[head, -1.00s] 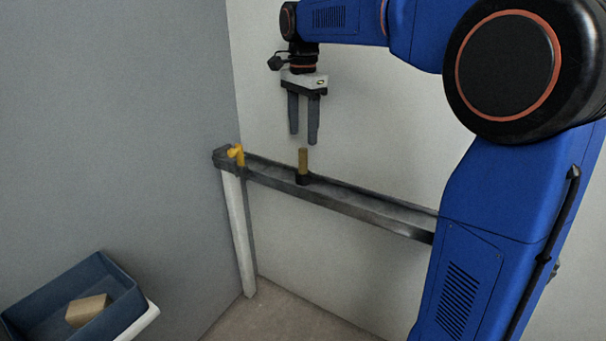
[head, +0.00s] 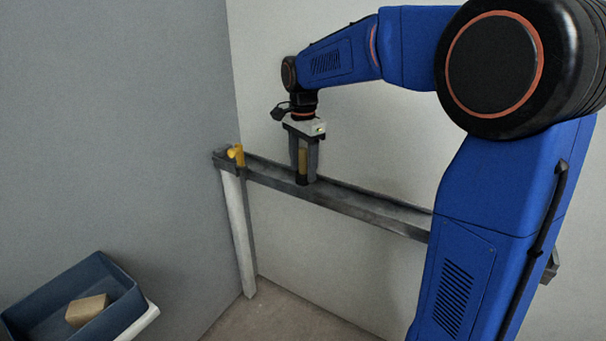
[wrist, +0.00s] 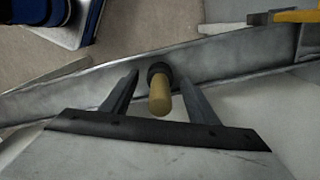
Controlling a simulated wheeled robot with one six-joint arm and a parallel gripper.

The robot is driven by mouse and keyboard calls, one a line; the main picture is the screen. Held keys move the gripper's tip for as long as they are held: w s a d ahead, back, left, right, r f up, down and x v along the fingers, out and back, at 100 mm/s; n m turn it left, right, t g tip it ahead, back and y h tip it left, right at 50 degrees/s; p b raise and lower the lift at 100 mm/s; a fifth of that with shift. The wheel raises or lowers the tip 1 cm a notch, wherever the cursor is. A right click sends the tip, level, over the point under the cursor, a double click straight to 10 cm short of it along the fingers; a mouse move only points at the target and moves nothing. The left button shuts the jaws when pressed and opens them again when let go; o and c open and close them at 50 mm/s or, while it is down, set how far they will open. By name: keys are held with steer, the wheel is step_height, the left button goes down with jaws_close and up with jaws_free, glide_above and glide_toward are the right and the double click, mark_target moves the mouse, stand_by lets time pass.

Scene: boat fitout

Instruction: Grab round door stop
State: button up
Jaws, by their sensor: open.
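The round door stop (head: 302,164) is a small upright tan cylinder with a dark base, standing on the narrow grey ledge (head: 370,207). In the wrist view the door stop (wrist: 160,95) shows its tan end toward the camera, between my two fingers. My gripper (head: 304,180) is lowered around it, one finger on each side, with the fingertips close to the ledge. In the wrist view my gripper (wrist: 158,88) is open, with gaps visible between the fingers and the door stop.
A yellow fitting (head: 237,154) stands at the left end of the ledge, near the grey wall; yellow parts also show in the wrist view (wrist: 285,17). A blue bin (head: 38,310) holding a tan block (head: 86,311) is at the lower left. A pale wall rises behind the ledge.

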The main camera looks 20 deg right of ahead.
steer(key=shift+f, duration=0.1)
steer(key=shift+c, duration=0.2)
steer(key=c, duration=1.2)
